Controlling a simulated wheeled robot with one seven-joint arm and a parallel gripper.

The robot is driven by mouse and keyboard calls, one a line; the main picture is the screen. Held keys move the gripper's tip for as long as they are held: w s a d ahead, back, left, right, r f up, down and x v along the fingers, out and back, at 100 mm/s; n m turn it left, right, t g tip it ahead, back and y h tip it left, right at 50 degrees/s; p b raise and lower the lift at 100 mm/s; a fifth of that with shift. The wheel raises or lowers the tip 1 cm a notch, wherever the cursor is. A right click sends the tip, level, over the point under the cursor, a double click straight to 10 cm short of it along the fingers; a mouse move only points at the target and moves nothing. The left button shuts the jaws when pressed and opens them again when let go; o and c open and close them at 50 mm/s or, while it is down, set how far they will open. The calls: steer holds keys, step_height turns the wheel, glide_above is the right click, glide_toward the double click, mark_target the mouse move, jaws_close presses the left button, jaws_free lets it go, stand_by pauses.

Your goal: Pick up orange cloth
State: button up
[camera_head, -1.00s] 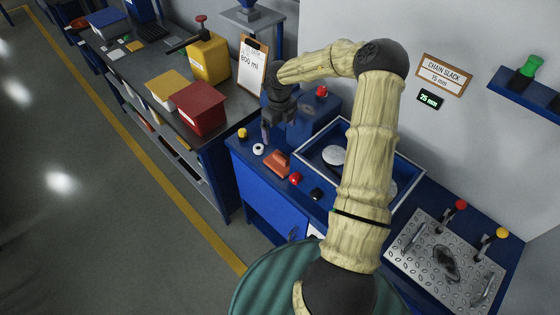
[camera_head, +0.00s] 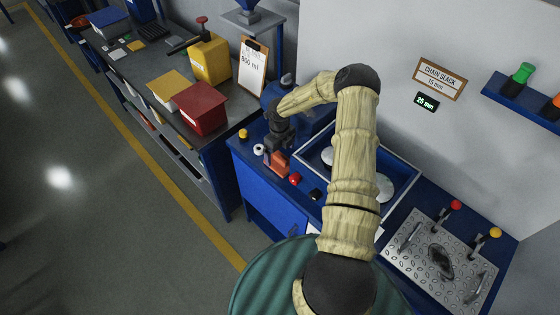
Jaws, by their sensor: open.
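The orange cloth (camera_head: 281,170) lies folded on the blue bench top near its front edge, in the head view. My gripper (camera_head: 275,158) points down at the cloth, with its fingers overlapping it in the picture. The jaws are open. The fingers hide the cloth's upper part, and I cannot tell whether they touch it.
Beside the cloth are a white ring (camera_head: 258,149), a yellow knob (camera_head: 243,133), a red button (camera_head: 295,178) and a black item (camera_head: 316,194). A blue-walled tray (camera_head: 400,200) with round plates stands to the right. A red box (camera_head: 203,106) is on the left bench.

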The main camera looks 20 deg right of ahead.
mark_target(281, 158)
steer(key=shift+f, duration=0.5)
steer(key=shift+s+d+f+p, duration=0.1)
steer(key=shift+f+p, duration=0.65)
steer(key=shift+f, duration=0.55)
steer(key=shift+d+f+p, duration=0.1)
steer(key=shift+f+p, duration=0.65)
steer(key=shift+f, duration=0.5)
steer(key=c, duration=1.1)
